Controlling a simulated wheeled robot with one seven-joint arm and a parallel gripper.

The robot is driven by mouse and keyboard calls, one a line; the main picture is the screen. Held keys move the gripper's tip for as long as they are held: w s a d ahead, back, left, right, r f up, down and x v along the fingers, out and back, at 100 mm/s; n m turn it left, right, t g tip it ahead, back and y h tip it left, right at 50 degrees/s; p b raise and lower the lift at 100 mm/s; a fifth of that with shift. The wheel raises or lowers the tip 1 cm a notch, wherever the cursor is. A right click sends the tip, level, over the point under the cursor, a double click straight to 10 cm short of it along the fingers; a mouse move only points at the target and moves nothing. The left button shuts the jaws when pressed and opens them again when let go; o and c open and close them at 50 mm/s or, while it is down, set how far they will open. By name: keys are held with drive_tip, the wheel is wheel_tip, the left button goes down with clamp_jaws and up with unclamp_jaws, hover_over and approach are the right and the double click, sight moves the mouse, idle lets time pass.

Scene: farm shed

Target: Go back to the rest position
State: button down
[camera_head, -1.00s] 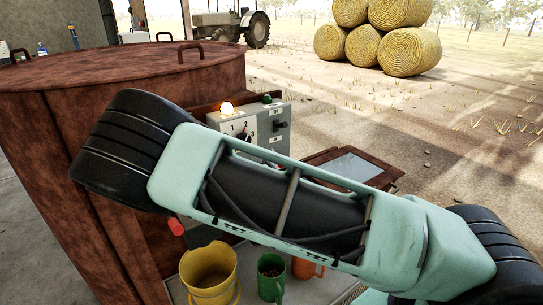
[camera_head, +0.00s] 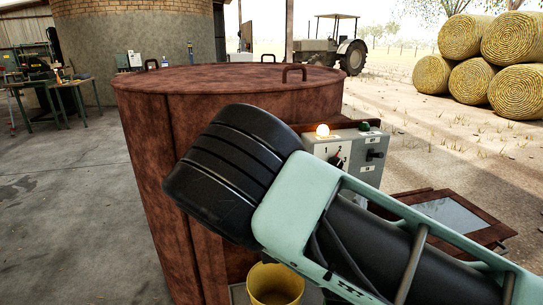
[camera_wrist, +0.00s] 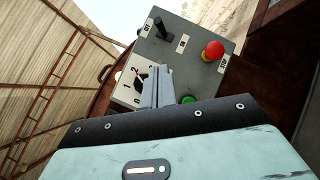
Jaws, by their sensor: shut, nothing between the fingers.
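My arm crosses the lower right of the head view and hides my gripper there. In the wrist view my gripper (camera_wrist: 152,88) is shut and empty. Its fingers point at the grey control box (camera_wrist: 185,35), in front of the numbered dial plate (camera_wrist: 122,92). I cannot tell whether the fingertips touch it. The box carries a black lever (camera_wrist: 160,27), a red mushroom button (camera_wrist: 213,50) and a green button (camera_wrist: 187,99), partly hidden by my gripper. In the head view the control box (camera_head: 343,152) sits beside the rusty tank, with a lit lamp (camera_head: 322,130) on top.
The big rusty tank (camera_head: 180,110) stands just behind my arm. A yellow bucket (camera_head: 274,284) is low beside it, partly hidden. A framed panel (camera_head: 455,215) lies to the right. A workbench (camera_head: 55,85) is at far left, with clear concrete floor (camera_head: 75,200) before it.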

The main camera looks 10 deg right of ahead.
drive_tip(key=s+a+f+m+g+y, duration=0.1)
drive_tip(key=a+f+m+g+y, duration=0.45)
drive_tip(key=f, duration=0.35)
drive_tip(key=s+a+f+m+g+y, duration=0.25)
drive_tip(key=s+a+g+y, duration=0.2)
drive_tip(key=a, duration=0.45)
drive_tip(key=s+a+r+m+g+y, duration=0.1)
drive_tip(key=s+a+r+g+y, duration=0.1)
drive_tip(key=s+a+r+y, duration=0.3)
drive_tip(key=s+r+g+h, duration=0.1)
drive_tip(key=s+r, duration=0.3)
drive_tip(key=s, duration=0.4)
drive_tip(key=s+r+g+h, duration=0.1)
drive_tip(key=s+r+g, duration=0.2)
drive_tip(key=s+r, duration=0.2)
drive_tip(key=s, duration=0.3)
drive_tip(key=shift+r+m+g, duration=0.3)
drive_tip(key=shift+m, duration=0.1)
drive_tip(key=shift+d, duration=0.1)
